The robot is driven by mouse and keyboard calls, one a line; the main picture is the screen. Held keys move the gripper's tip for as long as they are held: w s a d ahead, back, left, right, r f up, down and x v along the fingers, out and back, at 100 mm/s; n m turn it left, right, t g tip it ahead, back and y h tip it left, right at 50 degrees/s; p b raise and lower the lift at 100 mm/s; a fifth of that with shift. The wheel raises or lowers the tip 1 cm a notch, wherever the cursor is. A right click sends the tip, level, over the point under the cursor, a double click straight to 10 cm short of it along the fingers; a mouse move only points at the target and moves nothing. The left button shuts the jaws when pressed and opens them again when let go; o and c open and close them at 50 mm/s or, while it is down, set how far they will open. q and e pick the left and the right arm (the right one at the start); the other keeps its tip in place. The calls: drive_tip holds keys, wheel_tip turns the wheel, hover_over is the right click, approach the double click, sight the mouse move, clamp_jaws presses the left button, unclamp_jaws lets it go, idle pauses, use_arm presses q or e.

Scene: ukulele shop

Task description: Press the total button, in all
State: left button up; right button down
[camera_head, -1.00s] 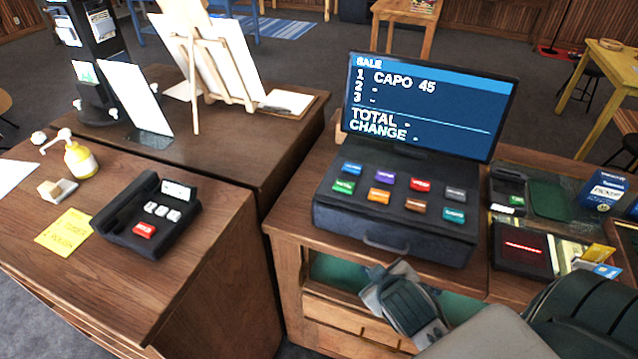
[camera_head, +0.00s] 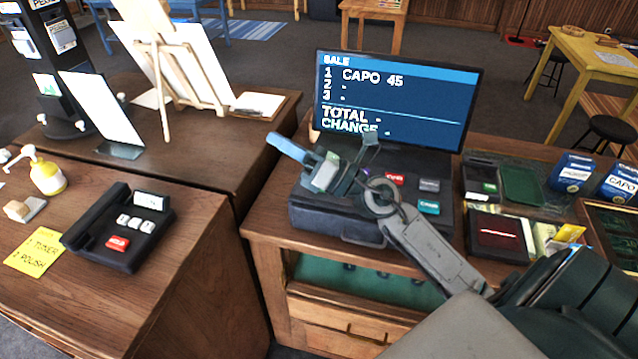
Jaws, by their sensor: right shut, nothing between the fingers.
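The cash register (camera_head: 362,232) is a dark box with coloured keys, standing on the wooden counter. Its screen (camera_head: 395,98) reads SALE, 1 CAPO 45, with dashes on lines 2 and 3 and after TOTAL and CHANGE. A red key (camera_head: 393,180), a grey key (camera_head: 429,185) and a teal key (camera_head: 428,207) show at the right. My right gripper (camera_head: 325,175) is shut and empty over the left part of the keypad and hides most keys there. Key labels are too small to read, and I cannot tell whether it touches a key. My left gripper is not in view.
A card terminal (camera_head: 120,230) and a yellow note (camera_head: 35,251) lie on the left counter, near a pump bottle (camera_head: 46,176). A black tray (camera_head: 498,236) and blue boxes (camera_head: 572,172) are right of the register. An easel (camera_head: 165,65) stands behind.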

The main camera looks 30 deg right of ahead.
drive_tip(key=w+d+f+n+g+h, duration=0.2)
drive_tip(key=d+f+n+g+h, duration=0.2)
drive_tip(key=d+n+h, duration=0.1)
drive_tip(key=w+d+f+n+g+h, duration=0.3)
drive_tip(key=d+f+n+g+h, duration=0.1)
drive_tip(key=d+n, duration=0.3)
drive_tip(key=shift+w+d+n+g+h, duration=0.3)
drive_tip(key=shift+n+g+h, duration=0.15)
drive_tip(key=shift+g, duration=0.35)
drive_tip(key=shift+a+f, duration=0.1)
drive_tip(key=shift+f, duration=0.1)
wheel_tip(320, 180, down, 7)
drive_tip(key=shift+r+b, duration=0.15)
drive_tip(key=shift+b, duration=0.85)
drive_tip(key=shift+f+b, duration=0.6)
drive_tip(key=shift+b, duration=0.2)
drive_tip(key=shift+f+b, duration=0.45)
drive_tip(key=shift+b, duration=0.05)
